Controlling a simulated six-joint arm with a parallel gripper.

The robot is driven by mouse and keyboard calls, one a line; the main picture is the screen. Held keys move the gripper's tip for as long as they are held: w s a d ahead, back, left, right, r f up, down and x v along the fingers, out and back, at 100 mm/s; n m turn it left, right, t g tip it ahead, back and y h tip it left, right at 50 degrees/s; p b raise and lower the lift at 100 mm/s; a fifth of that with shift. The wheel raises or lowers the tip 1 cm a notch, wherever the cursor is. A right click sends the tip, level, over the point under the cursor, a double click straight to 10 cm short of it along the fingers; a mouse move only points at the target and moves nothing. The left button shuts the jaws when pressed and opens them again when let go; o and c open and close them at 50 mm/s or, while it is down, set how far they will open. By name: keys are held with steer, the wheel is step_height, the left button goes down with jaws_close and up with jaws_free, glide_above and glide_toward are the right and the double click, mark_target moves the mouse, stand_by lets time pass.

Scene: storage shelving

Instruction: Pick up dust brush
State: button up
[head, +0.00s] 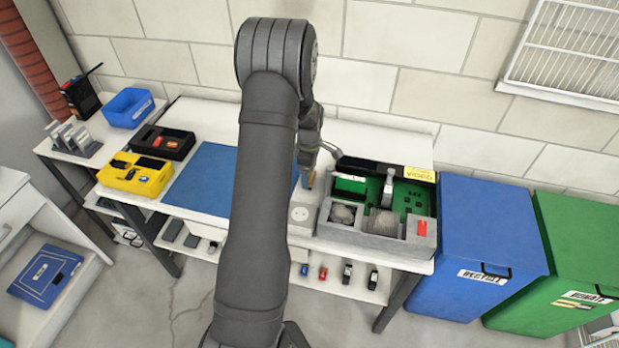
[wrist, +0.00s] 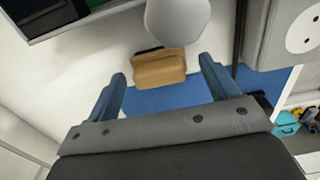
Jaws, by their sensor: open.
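A small tan block with a dark edge (wrist: 160,68), which looks like the dust brush, lies on the white tabletop at the edge of the blue mat (wrist: 150,100). In the head view, a small orange-tan bit (head: 309,180) shows just below my gripper (head: 310,160), mostly hidden by it and the arm. In the wrist view, my gripper (wrist: 162,70) is open, with its two blue-grey fingers apart and the tan block between and just beyond their tips. Nothing is held. Whether the fingers touch the block cannot be told.
A yellow tray (head: 135,172) and a black tray (head: 165,142) are left of the mat. A rounded pale object (wrist: 178,20) partly covers the top of the wrist view.

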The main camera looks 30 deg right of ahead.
step_height(320, 180, down, 3)
steer(key=shift+r, duration=0.1)
steer(key=c, duration=1)
steer(key=shift+o, duration=0.2)
step_height(320, 180, up, 10)
steer(key=shift+r, duration=0.1)
